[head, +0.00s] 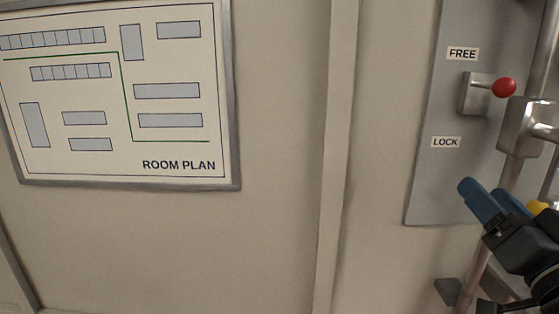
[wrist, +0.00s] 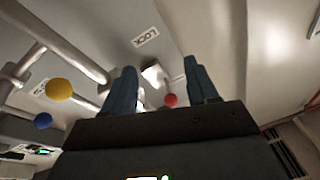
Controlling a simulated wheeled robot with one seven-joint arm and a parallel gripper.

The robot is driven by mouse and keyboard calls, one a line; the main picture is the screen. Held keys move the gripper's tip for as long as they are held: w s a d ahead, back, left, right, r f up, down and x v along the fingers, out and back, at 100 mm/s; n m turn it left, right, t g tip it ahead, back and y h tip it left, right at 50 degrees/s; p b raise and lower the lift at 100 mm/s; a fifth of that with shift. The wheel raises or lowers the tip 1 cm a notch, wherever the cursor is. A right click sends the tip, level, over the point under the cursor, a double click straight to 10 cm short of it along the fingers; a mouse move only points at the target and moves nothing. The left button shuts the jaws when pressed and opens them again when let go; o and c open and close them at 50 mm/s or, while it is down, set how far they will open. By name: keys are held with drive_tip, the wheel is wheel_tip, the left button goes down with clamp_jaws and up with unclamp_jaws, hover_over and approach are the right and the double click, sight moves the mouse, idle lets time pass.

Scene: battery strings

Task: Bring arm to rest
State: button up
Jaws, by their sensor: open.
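My gripper (head: 492,203) shows at the lower right of the head view, with blue fingers pointing up and left. It is open and empty. In the wrist view the two fingers of my gripper (wrist: 160,90) stand apart. A lever with a red knob (head: 504,87) is on the grey panel (head: 425,185), beside the FREE label (head: 462,54) and above the LOCK label (head: 446,142). The red knob (wrist: 170,100) also shows between the fingers in the wrist view, beyond them and apart from them.
A metal pipe (head: 480,262) with a fitting (head: 517,125) runs along the right side, close to my gripper. A yellow knob (wrist: 60,90) and a blue knob (wrist: 43,121) are at the left of the wrist view. A room plan board (head: 235,150) hangs on the wall at left.

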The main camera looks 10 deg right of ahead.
drive_tip(key=s+a+f+n+g, duration=0.1)
drive_tip(key=s+a+f, duration=0.4)
drive_tip(key=f, duration=0.3)
drive_tip(key=s+a+f+g, duration=0.2)
drive_tip(key=s+a+f, duration=0.3)
drive_tip(key=f, duration=0.3)
drive_tip(key=s+a+f+n+g+y, duration=0.1)
drive_tip(key=s+a+f+n+y, duration=0.1)
drive_tip(key=s, duration=0.7)
drive_tip(key=s+a+f+n+g+y, duration=0.1)
drive_tip(key=s+a+f+n+y, duration=0.1)
drive_tip(key=s, duration=0.8)
drive_tip(key=shift+s+a+f+n+y, duration=0.3)
drive_tip(key=shift+a+f+n, duration=0.5)
drive_tip(key=shift+a, duration=0.45)
